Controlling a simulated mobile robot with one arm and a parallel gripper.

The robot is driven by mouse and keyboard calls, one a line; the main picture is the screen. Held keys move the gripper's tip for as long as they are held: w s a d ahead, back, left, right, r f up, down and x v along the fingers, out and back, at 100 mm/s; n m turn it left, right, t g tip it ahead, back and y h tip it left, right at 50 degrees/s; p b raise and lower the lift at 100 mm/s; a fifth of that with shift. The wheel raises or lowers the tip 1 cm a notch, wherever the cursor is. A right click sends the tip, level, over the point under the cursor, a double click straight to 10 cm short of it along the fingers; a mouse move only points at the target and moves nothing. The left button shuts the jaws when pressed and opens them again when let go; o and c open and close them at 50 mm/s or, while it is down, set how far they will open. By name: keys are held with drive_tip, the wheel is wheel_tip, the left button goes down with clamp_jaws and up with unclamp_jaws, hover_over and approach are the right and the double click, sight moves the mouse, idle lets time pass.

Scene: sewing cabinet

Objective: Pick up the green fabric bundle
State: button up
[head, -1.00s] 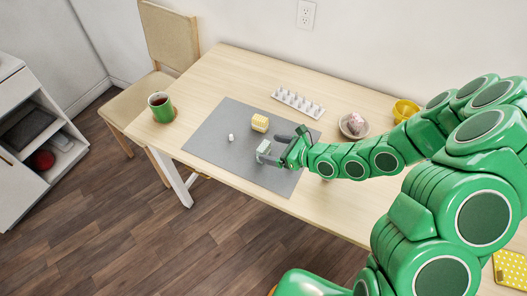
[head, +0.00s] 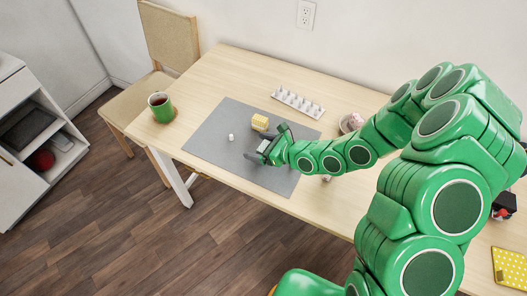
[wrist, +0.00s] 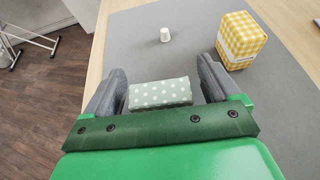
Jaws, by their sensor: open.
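The green fabric bundle, a pale green block with white dots (wrist: 160,93), lies on the grey mat (wrist: 150,58) between my gripper's two fingers in the wrist view. My gripper (wrist: 163,70) is open, with one dark finger on each side of the bundle. The right finger stands a little apart from it; the left finger is very close, and I cannot tell if it touches. In the head view my gripper (head: 266,143) is low over the mat and hides most of the bundle.
A yellow checked bundle (wrist: 242,40) stands just beyond my right finger. A small white thimble-like piece (wrist: 165,35) is farther out. A white spool rack (head: 298,103) stands behind the mat, and a green mug (head: 160,106) at the table's left end.

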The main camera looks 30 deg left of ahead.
drive_tip(key=c, duration=1)
